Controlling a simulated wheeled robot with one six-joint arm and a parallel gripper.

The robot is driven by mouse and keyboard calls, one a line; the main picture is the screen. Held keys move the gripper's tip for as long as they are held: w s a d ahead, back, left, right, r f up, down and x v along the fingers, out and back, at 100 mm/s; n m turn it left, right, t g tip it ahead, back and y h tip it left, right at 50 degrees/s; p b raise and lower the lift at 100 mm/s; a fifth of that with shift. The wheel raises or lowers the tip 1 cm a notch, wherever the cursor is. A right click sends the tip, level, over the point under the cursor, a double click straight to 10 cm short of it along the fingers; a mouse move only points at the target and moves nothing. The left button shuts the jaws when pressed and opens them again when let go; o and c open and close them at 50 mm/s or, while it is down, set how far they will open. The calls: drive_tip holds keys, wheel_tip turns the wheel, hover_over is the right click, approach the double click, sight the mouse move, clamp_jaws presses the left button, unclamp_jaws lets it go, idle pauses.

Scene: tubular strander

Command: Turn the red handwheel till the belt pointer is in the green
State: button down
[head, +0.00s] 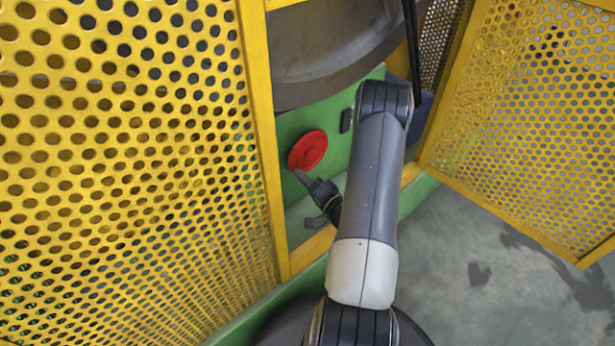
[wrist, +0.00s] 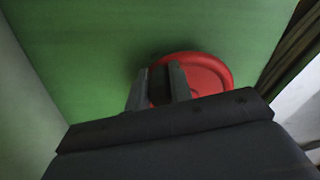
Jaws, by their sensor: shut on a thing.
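The red handwheel (head: 308,150) is a round disc on the green panel, just right of the yellow mesh guard in the head view. It also shows in the wrist view (wrist: 208,73), partly covered by my fingers. My gripper (head: 299,174) is at the wheel's lower edge. In the wrist view my gripper (wrist: 160,78) has its two fingers close together at the wheel's left part, shut on it, with a dark part between them. The exact contact is too dark to make out. I cannot make out the belt pointer or a green zone in either view.
A yellow mesh guard (head: 130,130) stands close on the left, and an open mesh door (head: 530,110) on the right. A small dark piece (head: 346,120) sits on the green panel (head: 292,125) right of the wheel. Grey floor (head: 470,260) is clear at lower right.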

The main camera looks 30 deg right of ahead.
drive_tip(key=shift+s+a+r+m+p, duration=0.1)
drive_tip(key=shift+a+r+m+p, duration=0.25)
drive_tip(key=shift+m, duration=0.5)
drive_tip(key=shift+a+r+m+p, duration=0.1)
drive_tip(key=shift+r+m+p, duration=0.35)
drive_tip(key=shift+m, duration=0.4)
drive_tip(key=c, duration=1.3)
unclamp_jaws()
drive_tip(key=shift+o, duration=0.2)
drive_tip(key=s+d+p, duration=0.1)
drive_tip(key=s, duration=0.9)
drive_tip(key=shift+s+d, duration=0.25)
drive_tip(key=shift+s, duration=0.1)
drive_tip(key=w+a+b, duration=0.1)
drive_tip(key=w, duration=0.9)
drive_tip(key=shift+w+a, duration=0.25)
drive_tip(key=shift+w, duration=0.15)
